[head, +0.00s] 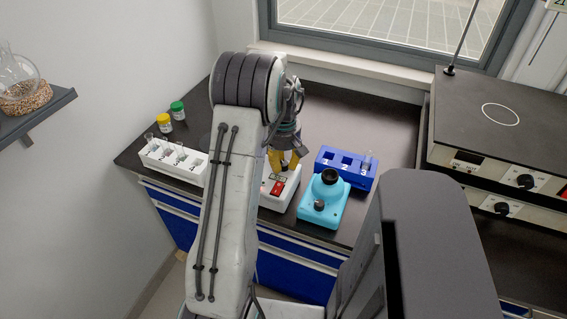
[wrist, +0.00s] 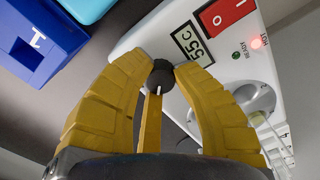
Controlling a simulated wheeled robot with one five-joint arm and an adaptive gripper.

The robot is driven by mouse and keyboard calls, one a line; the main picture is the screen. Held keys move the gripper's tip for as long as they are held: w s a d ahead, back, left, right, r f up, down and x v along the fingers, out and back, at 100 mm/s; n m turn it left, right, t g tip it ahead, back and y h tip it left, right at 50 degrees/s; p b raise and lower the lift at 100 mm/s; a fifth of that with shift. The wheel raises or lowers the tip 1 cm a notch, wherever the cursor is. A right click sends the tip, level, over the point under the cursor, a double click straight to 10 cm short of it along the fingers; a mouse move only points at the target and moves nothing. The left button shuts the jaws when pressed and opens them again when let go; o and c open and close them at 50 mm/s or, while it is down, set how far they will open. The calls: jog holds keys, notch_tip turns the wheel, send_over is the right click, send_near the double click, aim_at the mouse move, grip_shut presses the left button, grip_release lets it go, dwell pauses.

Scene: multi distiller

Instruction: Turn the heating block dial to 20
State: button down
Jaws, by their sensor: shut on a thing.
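The white heating block (head: 285,193) stands on the dark bench in the head view, partly hidden by my arm. It fills the right of the wrist view (wrist: 160,38). Its display (wrist: 193,44) appears to read 55C. A red switch (wrist: 224,12) and a lit red heat lamp (wrist: 257,42) are beside it. The black dial (wrist: 160,80) with a white mark sits just below the display.
A turquoise device (head: 323,202) stands just right of the block, with a blue tube rack (head: 345,181) behind it. A white tube rack (head: 172,163) and two capped bottles (head: 178,110) are at left. Stacked hotplate units (head: 500,120) stand at right. The rear bench is clear.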

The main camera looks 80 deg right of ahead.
aim_at(284, 163)
jog(key=shift+a+f, duration=0.1)
jog(key=shift+f, duration=0.05)
jog(key=c, duration=0.9)
grip_release()
jog(key=shift+c, duration=0.2)
notch_tip(284, 163, up, 12)
dwell(0.7)
